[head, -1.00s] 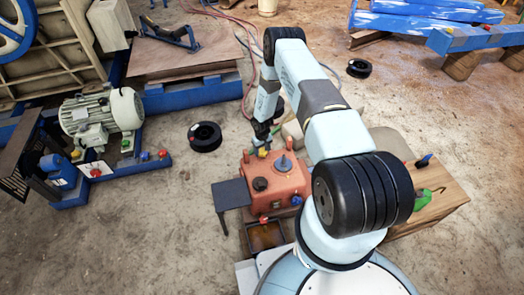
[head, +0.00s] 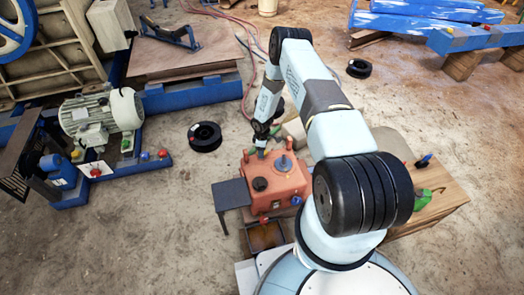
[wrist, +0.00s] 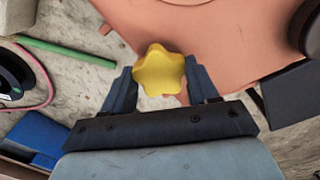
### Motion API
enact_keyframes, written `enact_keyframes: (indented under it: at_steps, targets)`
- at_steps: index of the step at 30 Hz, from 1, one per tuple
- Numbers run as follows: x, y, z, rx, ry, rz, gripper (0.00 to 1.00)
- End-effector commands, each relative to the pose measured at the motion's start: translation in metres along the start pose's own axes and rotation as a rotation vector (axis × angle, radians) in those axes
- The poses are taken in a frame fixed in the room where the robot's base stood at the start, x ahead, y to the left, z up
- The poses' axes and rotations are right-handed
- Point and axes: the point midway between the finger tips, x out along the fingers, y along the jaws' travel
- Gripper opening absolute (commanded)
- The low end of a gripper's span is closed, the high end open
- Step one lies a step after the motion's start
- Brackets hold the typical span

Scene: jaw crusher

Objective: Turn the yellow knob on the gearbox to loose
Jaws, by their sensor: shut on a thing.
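The gearbox (head: 278,187) is an orange-red box in the head view, with a dark cap and a grey fitting on top. Its orange casing (wrist: 225,40) fills the upper right of the wrist view. The yellow knob (wrist: 160,71) is star-shaped and sits at the casing's edge, between my two fingers. My gripper (wrist: 161,88) is shut on the knob, one dark finger on each side. In the head view my gripper (head: 261,150) reaches down at the gearbox's back left, and the knob is mostly hidden there.
A small dark table (head: 231,194) stands left of the gearbox, and an open tray (head: 264,237) sits in front. A wooden bench (head: 440,190) with tools is at right. A motor (head: 102,117) stands far left. A green rod (wrist: 65,50) lies on the floor.

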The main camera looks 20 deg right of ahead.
Motion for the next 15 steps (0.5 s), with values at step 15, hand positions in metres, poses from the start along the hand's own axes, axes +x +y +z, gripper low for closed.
enact_keyframes:
  at_steps: [15]
  targets:
    - [-0.0008, 0.0016, -0.0010, -0.157, 0.003, 0.003, 0.28]
